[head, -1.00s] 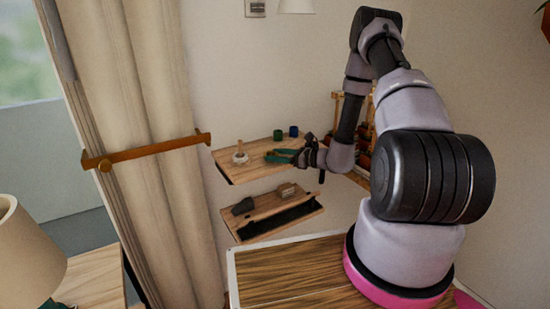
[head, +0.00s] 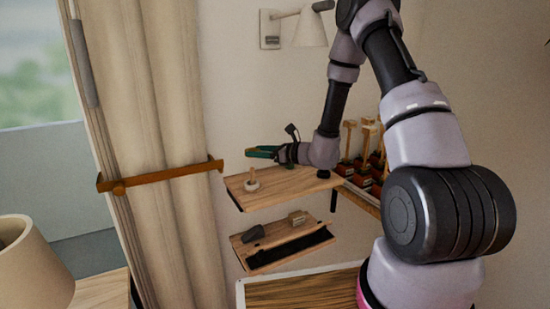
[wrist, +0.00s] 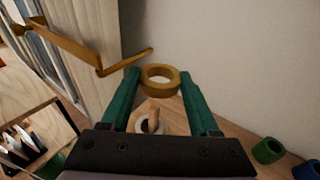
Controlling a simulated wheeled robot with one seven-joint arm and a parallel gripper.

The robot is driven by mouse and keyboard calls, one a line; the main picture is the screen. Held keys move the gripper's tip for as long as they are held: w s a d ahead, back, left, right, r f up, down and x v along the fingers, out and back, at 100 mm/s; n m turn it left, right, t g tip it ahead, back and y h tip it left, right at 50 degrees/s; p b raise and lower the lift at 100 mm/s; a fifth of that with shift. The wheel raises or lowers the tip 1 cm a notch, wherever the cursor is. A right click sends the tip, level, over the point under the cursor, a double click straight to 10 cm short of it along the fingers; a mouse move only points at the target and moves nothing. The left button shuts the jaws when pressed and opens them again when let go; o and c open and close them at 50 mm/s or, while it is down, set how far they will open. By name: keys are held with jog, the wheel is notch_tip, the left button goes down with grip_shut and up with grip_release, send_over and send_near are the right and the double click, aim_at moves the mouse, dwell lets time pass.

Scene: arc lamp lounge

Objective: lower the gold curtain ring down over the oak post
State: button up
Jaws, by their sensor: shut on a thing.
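The gold curtain ring (wrist: 160,91) is pinched between the green fingertips of my gripper (wrist: 161,80) in the wrist view. Its hole shows only wall behind. The oak post (wrist: 153,117) stands upright on a round white base, below the ring in that picture and apart from it. In the head view the post (head: 251,176) stands near the left end of the upper wooden shelf. My gripper (head: 263,152) is above the shelf there, just above the post's top in the picture. The ring cannot be made out in the head view.
The upper shelf (head: 237,191) also carries a green cup (wrist: 268,150) and a blue cup (wrist: 307,171) to the right. A lower shelf (head: 291,251) holds small items. The curtain (head: 168,130) with its gold tieback (head: 165,176) hangs at left. A wall lamp (head: 311,28) is above.

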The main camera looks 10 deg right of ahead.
jog(key=shift+a, duration=0.2)
send_over(258, 183)
jog(key=shift+s+f, duration=0.1)
jog(key=shift+f, duration=3.4)
jog(key=o, duration=1.4)
